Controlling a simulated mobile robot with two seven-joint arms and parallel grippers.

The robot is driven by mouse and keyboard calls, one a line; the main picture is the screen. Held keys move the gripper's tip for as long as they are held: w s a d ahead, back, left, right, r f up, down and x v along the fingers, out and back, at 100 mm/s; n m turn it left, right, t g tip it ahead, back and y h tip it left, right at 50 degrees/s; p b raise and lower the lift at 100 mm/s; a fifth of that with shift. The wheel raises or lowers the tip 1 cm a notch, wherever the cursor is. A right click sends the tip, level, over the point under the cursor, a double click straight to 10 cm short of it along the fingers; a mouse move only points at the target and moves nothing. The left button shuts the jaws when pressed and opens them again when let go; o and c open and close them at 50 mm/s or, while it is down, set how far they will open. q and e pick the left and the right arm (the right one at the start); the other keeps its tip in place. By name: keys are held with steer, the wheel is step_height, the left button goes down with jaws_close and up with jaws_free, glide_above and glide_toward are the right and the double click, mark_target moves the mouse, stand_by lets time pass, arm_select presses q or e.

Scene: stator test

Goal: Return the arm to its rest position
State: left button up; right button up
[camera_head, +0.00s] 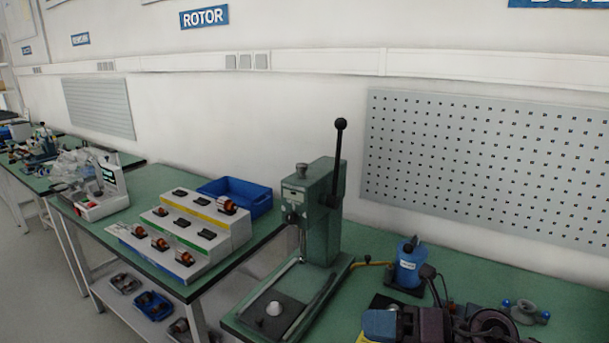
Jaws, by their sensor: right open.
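My right gripper (385,325) is at the bottom edge, right of the middle, low over the green bench. It is dark, with a blue-grey block and a bit of yellow at its left end, and the frame cuts it off below. The jaws are open, and I see nothing held between them. The gripper is to the right of the green lever press (322,210) and in front of the blue device (410,265), apart from the press. My left gripper is not in view.
The press has a tall black-knobbed lever. A stepped stand (188,222) with several rotors and a blue tray (252,195) occupy the left bench. A small part with blue knobs (524,312) lies at right. Green bench top (570,300) is bare toward the right edge.

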steer(key=w+d+r+m+t+h, duration=0.1)
steer(key=d+r+m+t+h, duration=0.15)
steer(key=m+t, duration=0.5)
steer(key=d+r+m+t+h, duration=0.1)
steer(key=d+m+t+h, duration=0.15)
steer(key=m+t, duration=0.55)
steer(key=s+d+f+m+g+h, duration=0.2)
steer(key=d+f+m+h, duration=0.55)
steer(key=m+h, duration=0.6)
steer(key=s+d+f+m+g+y, duration=0.1)
steer(key=s+d+f+m+g, duration=0.1)
steer(key=s+f+m+g, duration=0.6)
steer(key=s+d+f+m+g, duration=0.2)
steer(key=s+f+g, duration=0.4)
steer(key=s, duration=0.7)
steer(key=w+f+t+y, duration=0.1)
steer(key=w+f+t, duration=0.6)
steer(key=f, duration=0.3)
steer(key=shift+w+f+t, duration=0.15)
steer(key=shift+t, duration=0.2)
